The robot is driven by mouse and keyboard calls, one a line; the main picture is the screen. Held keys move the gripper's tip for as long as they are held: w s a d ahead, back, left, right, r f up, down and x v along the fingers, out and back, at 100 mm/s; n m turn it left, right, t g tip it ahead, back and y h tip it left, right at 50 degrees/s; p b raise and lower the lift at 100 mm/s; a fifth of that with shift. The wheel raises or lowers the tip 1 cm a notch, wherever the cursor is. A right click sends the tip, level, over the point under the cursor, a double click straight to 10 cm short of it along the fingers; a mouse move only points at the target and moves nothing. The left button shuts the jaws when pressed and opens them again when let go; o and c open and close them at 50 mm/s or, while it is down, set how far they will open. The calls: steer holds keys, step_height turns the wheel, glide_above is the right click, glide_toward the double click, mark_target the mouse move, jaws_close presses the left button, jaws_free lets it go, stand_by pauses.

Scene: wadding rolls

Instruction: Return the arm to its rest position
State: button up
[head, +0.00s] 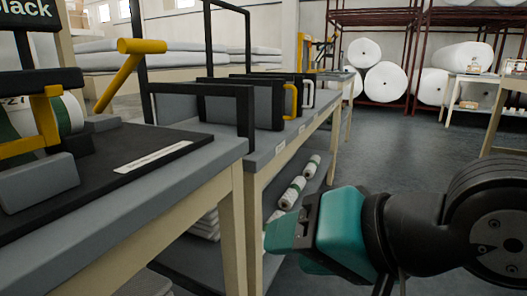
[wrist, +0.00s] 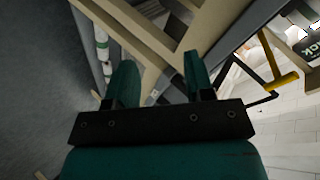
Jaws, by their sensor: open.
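My gripper (wrist: 160,82) shows in the wrist view with its two teal fingers spread apart and nothing between them. In the head view my gripper (head: 283,232) is at the lower right, pointing left toward the table legs. It is beside the workbench (head: 262,150), below the level of its top. The fingertips are hard to make out in the head view. I cannot tell from these frames how far it is from the table leg.
Small wrapped rolls (head: 292,192) lie on the bench's lower shelf. A yellow-handled device (head: 128,70) stands on the near table (head: 190,190). Large white rolls (head: 385,82) rest on a dark red rack at the back. The grey floor (head: 400,140) beyond my arm is clear.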

steer(key=s+d+f+n+g+h+p, duration=0.1)
steer(key=s+d+f+n+g+h, duration=0.1)
steer(key=s+d+n+g, duration=0.3)
steer(key=d+f+n+g+h+p, duration=0.1)
steer(key=d+f+n+g+h, duration=0.15)
steer(key=d, duration=0.45)
step_height(320, 180, up, 37)
steer(key=p, duration=3.6)
steer(key=shift+a+r+t, duration=0.15)
steer(key=shift+a+t, duration=0.1)
steer(key=shift+t, duration=0.1)
